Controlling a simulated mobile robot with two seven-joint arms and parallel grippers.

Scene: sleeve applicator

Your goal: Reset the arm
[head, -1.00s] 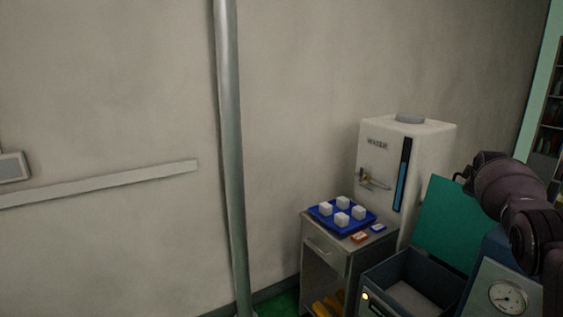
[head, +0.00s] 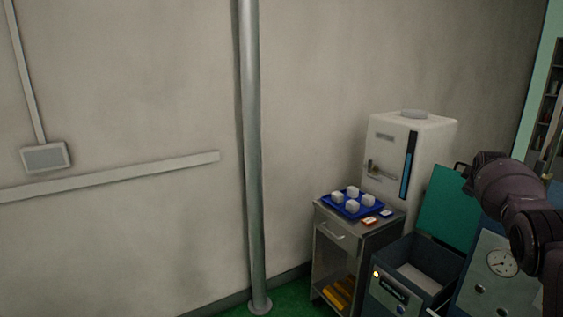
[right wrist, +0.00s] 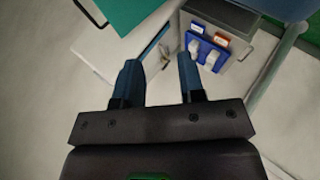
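My right arm (head: 515,200) comes in at the right edge of the head view, bent, in front of the blue-grey machine. Its fingers do not show there. In the right wrist view my right gripper (right wrist: 158,82) has its two blue-grey fingers apart with nothing held between them. Beyond the fingers are the white dispenser (right wrist: 120,60) and the cabinet with the blue tray (right wrist: 205,48). My left gripper is not in view.
A metal cabinet (head: 335,232) carries a blue tray (head: 340,207) of white cubes. Behind it stands a white water dispenser (head: 430,140). An open dark box (head: 440,257) with a green lid (head: 446,205) is at right. A vertical pole (head: 254,170) stands by the wall.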

